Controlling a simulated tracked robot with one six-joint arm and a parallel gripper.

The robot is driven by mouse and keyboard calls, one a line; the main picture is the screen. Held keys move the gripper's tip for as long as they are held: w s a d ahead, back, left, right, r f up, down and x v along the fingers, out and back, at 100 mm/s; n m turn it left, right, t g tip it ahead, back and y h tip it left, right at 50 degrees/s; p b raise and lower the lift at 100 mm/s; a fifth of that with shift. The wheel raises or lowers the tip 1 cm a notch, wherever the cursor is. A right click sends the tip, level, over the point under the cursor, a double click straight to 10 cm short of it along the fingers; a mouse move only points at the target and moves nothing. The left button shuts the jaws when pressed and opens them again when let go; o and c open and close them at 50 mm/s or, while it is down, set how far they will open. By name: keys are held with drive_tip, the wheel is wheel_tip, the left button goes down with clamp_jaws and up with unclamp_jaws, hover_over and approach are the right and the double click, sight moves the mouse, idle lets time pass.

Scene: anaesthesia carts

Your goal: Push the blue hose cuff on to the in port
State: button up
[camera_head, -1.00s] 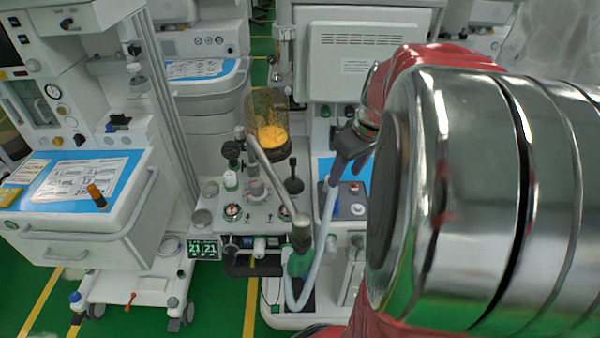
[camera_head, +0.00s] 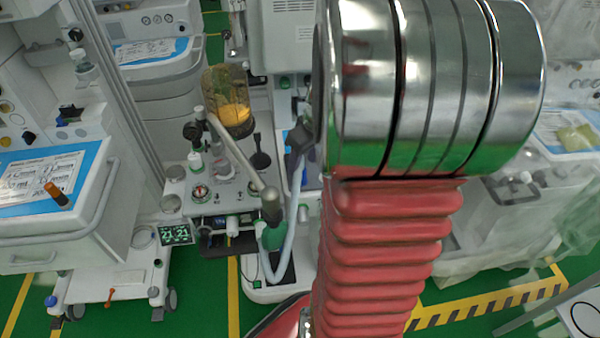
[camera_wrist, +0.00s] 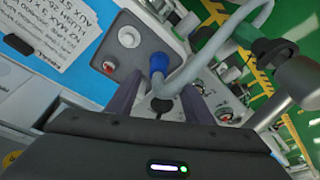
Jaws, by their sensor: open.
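A grey hose (camera_wrist: 225,45) curves down from the upper right towards the cuff. My gripper (camera_wrist: 160,86) is open, one finger on either side of the cuff and hose end. In the head view the hose (camera_head: 291,240) loops up from a green fitting (camera_head: 271,237). My arm hides the cuff and most of my gripper there.
A metal tube arm (camera_head: 238,155) stands close left of the hose. An amber-filled canister (camera_head: 229,100) stands behind the panel (camera_head: 215,197). A display (camera_head: 176,235) is at its left front. Another cart (camera_head: 65,225) stands left.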

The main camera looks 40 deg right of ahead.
sight(301, 168)
drive_tip(key=shift+x, duration=2.6)
drive_tip(key=shift+w+d, duration=0.1)
drive_tip(key=shift+d, duration=0.05)
drive_tip(key=shift+c, duration=0.5)
drive_tip(key=c, duration=1)
drive_tip(key=shift+r, duration=0.1)
wheel_tip(301, 168, up, 10)
